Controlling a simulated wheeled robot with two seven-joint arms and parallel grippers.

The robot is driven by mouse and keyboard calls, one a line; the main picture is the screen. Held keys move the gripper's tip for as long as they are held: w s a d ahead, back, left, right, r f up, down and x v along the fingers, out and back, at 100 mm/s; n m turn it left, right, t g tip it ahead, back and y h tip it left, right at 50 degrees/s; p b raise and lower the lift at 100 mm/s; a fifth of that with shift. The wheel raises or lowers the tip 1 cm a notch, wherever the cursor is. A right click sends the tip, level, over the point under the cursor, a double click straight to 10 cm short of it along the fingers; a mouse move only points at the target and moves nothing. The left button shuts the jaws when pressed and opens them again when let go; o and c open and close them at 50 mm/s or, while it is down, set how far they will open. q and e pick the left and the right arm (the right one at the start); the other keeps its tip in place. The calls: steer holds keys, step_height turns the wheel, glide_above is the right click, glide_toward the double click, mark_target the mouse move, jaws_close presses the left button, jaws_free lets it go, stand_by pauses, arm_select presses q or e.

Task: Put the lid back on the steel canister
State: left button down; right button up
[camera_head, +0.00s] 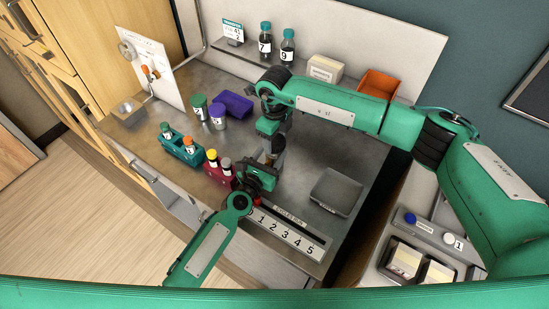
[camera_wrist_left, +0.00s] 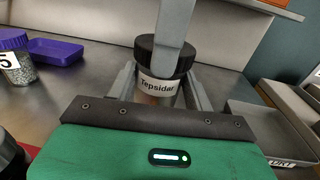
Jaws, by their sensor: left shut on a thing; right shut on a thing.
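The steel canister (camera_wrist_left: 157,88), labelled "Tepsidar", stands upright between the fingers of my left gripper (camera_wrist_left: 162,92) in the left wrist view. The black lid (camera_wrist_left: 150,47) is at the canister's top, and I see no clear gap between them. Whether it is fully seated I cannot tell. A grey finger of my right gripper (camera_wrist_left: 174,40) comes down in front of the lid and hides part of it. In the head view, my right gripper (camera_head: 272,147) points down just above my left gripper (camera_head: 268,165). Together they hide most of the canister and lid there.
A teal rack (camera_head: 180,151) and a red rack (camera_head: 218,174) with bottles stand to the left. A purple tray (camera_head: 234,104) lies behind. A numbered strip (camera_head: 288,232) lies in front. An orange bin (camera_head: 379,84) stands at the back.

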steer(key=m, duration=1.1)
steer(key=shift+m, duration=0.4)
steer(key=o, duration=1.1)
steer(key=shift+o, duration=0.2)
steer(key=shift+r, duration=0.1)
step_height(320, 180, up, 12)
arm_select(q)
steer(key=c, duration=0.5)
jaws_free()
